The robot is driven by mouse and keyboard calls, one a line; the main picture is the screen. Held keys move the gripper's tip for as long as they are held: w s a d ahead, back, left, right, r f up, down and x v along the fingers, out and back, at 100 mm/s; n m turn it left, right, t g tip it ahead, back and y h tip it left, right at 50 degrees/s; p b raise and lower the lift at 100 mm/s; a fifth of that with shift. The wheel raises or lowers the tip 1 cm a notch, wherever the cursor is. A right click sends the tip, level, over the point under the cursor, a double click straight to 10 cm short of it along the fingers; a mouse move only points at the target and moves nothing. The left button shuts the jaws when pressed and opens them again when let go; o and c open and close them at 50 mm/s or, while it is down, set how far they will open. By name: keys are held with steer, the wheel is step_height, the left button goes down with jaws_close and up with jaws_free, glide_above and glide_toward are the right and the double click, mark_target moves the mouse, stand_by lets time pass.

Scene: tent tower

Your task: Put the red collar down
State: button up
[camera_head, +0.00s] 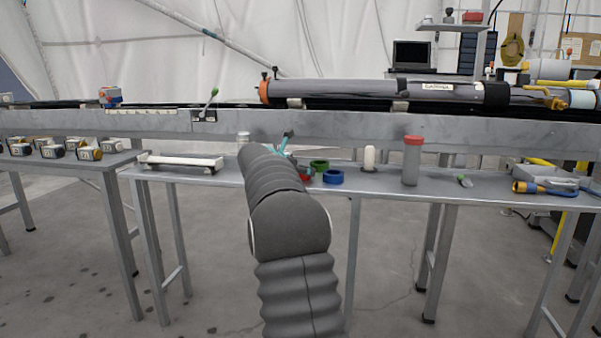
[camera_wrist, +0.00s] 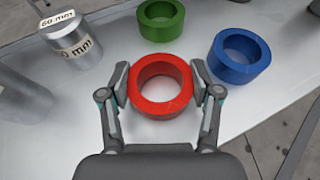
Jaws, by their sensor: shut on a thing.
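The red collar (camera_wrist: 160,105) is a thick ring between the two fingers of my gripper (camera_wrist: 162,92) in the wrist view. The fingers press on its left and right sides. It is over the grey table, at or just above the surface; I cannot tell if it touches. In the head view only a bit of the red collar (camera_head: 306,180) shows beside my arm, and my gripper is mostly hidden behind the arm.
A green collar (camera_wrist: 161,20) and a blue collar (camera_wrist: 239,56) lie close by on the table (camera_wrist: 107,40). A metal cylinder marked 60 mm (camera_wrist: 72,40) stands at the upper left. The table's front edge is near. A grey cylinder with a red cap (camera_head: 411,162) stands to the right.

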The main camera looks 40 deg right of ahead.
steer(key=shift+f, duration=0.15)
steer(key=o, duration=1.2)
steer(key=shift+c, duration=0.2)
steer(key=shift+r, duration=0.2)
steer(key=s+a+r+m+y+p, duration=0.1)
steer(key=s+a+r+m+y, duration=0.15)
steer(key=s+a, duration=0.55)
steer(key=s+a+r+m+y, duration=0.1)
steer(key=s+a+m, duration=0.25)
steer(key=a, duration=0.75)
steer(key=s+a+f+m+y, duration=0.4)
steer(key=s+a+f+m, duration=0.3)
steer(key=s+a, duration=0.5)
steer(key=s+a+f+m+t+y, duration=0.1)
steer(key=s+a+f+m+y, duration=0.4)
steer(key=s+a+f+m, duration=0.3)
steer(key=s+a+f, duration=0.1)
steer(key=s+a, duration=0.3)
steer(key=s, duration=0.5)
steer(key=shift+a+f+t, duration=0.3)
steer(key=shift+a+f, duration=0.05)
steer(key=shift+f, duration=0.05)
